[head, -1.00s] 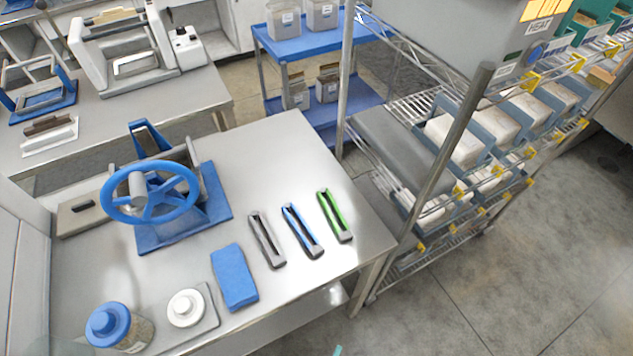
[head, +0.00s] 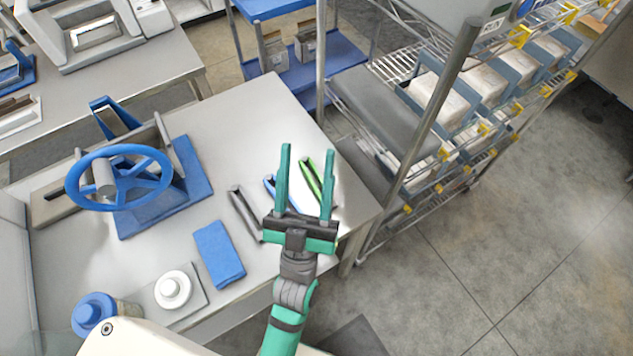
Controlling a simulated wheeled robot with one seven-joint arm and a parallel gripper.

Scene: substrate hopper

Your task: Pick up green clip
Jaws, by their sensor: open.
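The green clip (head: 312,180) lies on the steel table near its right edge, partly hidden behind my gripper's right finger. My gripper (head: 307,150) is open and empty, with its two teal fingers spread and pointing away from me. In the picture its fingers overlap the clips; the height above the table is hard to tell. The blue clip (head: 270,186) is left of the green one, largely hidden behind the left finger and palm. The grey clip (head: 244,212) lies further left.
A blue cloth (head: 219,253), a white-lidded scale-like item (head: 173,289), a blue-lidded jar (head: 93,312) and a blue handwheel press (head: 118,178) stand on the table (head: 240,120). A wire rack (head: 448,50) with bins stands close at the right.

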